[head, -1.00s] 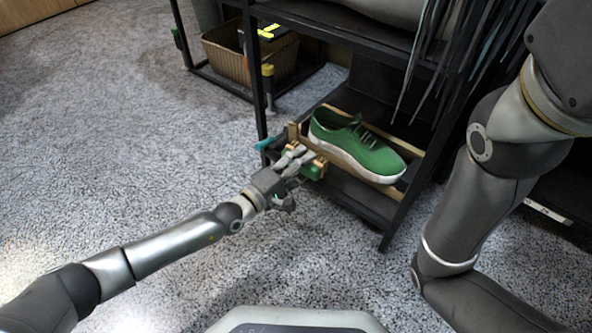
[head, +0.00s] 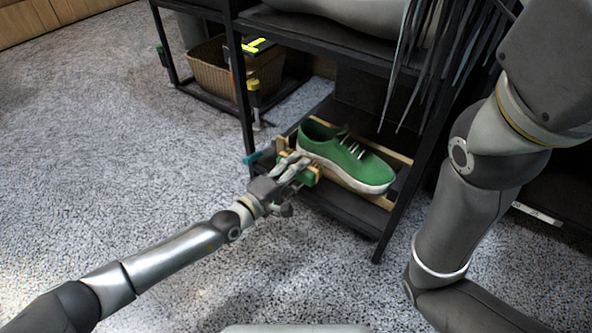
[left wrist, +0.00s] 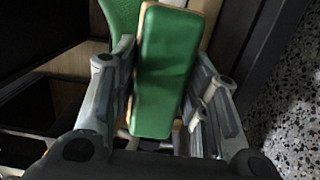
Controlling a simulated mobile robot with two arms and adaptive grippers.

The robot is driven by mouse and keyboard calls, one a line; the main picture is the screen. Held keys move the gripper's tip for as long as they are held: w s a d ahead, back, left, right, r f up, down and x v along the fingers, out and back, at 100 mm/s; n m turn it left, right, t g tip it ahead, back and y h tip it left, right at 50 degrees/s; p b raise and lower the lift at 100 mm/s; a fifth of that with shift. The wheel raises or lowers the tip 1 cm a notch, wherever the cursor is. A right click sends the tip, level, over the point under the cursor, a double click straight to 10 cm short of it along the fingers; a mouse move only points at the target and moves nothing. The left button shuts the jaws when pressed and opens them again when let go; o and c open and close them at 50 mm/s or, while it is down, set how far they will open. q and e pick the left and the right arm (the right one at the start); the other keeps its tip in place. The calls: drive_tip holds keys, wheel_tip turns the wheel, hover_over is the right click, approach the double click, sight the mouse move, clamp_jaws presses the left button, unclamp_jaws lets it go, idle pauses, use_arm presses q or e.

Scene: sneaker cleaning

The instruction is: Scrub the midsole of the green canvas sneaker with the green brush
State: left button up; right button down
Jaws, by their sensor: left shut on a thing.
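The green canvas sneaker (head: 343,155) with a white midsole (head: 345,178) rests on a wooden rack (head: 402,158) on the lower shelf, toe to the right. My left gripper (head: 291,171) is shut on the green brush (head: 309,176), just left of the sneaker's heel. In the left wrist view the brush (left wrist: 165,70) sits between the two fingers, its green back facing the camera. Green sneaker fabric (left wrist: 122,16) shows behind it. The bristles are hidden, so I cannot tell whether they touch the midsole. My right gripper is out of view; only my right arm shows.
A black metal shelf post (head: 243,100) stands behind my left gripper. Dark strips (head: 425,60) hang above the sneaker's right side. A wicker basket (head: 215,72) stands on a low rack at the back. The speckled floor (head: 130,170) at left is clear.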

use_arm(q)
drive_tip(key=shift+x, duration=0.85)
drive_tip(key=shift+a, duration=0.1)
